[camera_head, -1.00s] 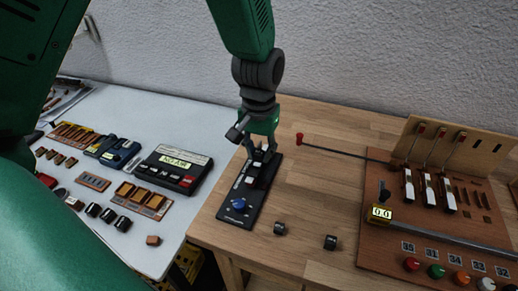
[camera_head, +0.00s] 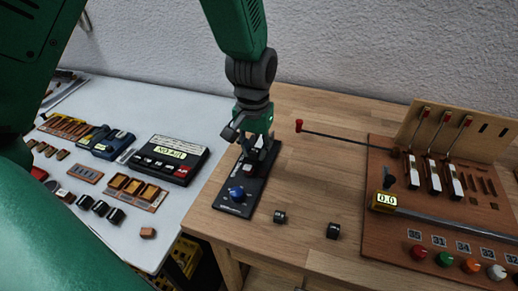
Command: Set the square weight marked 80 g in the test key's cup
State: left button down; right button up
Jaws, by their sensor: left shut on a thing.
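A long black test-key unit (camera_head: 235,207) with a blue knob (camera_head: 236,194) lies near the left edge of the wooden table. My left gripper (camera_head: 252,151) comes down over its far end. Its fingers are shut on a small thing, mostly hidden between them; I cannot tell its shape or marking. The fingers hide the cup, and I cannot tell whether the held thing touches it. Two small dark weights stand apart on the wood, one nearer the unit (camera_head: 280,217) and one further right (camera_head: 333,231); their markings are unreadable. My right gripper is not in view.
A brown piano-action board (camera_head: 395,228) with upright keys, a yellow "0.0" display (camera_head: 385,200) and coloured buttons fills the right. A red-tipped rod (camera_head: 340,137) reaches left from it. A white table (camera_head: 112,157) at left holds small parts and a black box (camera_head: 168,160).

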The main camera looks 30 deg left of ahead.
pick_arm(q)
jog(key=shift+a+f, duration=0.15)
jog(key=shift+a, duration=1.15)
jog(key=shift+s+d+p, duration=0.1)
jog(key=shift+d+p, duration=0.2)
jog(key=shift+d, duration=0.2)
jog(key=shift+d+r, duration=0.2)
jog(key=shift+d, duration=0.45)
jog(key=shift+a+f, duration=0.1)
jog(key=shift+a, duration=0.35)
jog(key=shift+a+f, duration=0.15)
jog(key=shift+a, duration=0.55)
jog(key=shift+d, duration=0.45)
jog(key=shift+d+r+p, duration=0.15)
jog(key=shift+d+p, duration=0.15)
jog(key=shift+d, duration=0.2)
jog(key=shift+d+r+p, duration=0.15)
jog(key=shift+d+p, duration=0.1)
jog(key=shift+d, duration=0.25)
jog(key=shift+a+f, duration=0.15)
jog(key=shift+a, duration=0.6)
jog(key=shift+d, duration=0.7)
jog(key=shift+a+f+p, duration=0.15)
jog(key=shift+a+p, duration=0.15)
jog(key=shift+a+f, duration=0.1)
jog(key=shift+a, duration=0.3)
jog(key=shift+d, duration=0.55)
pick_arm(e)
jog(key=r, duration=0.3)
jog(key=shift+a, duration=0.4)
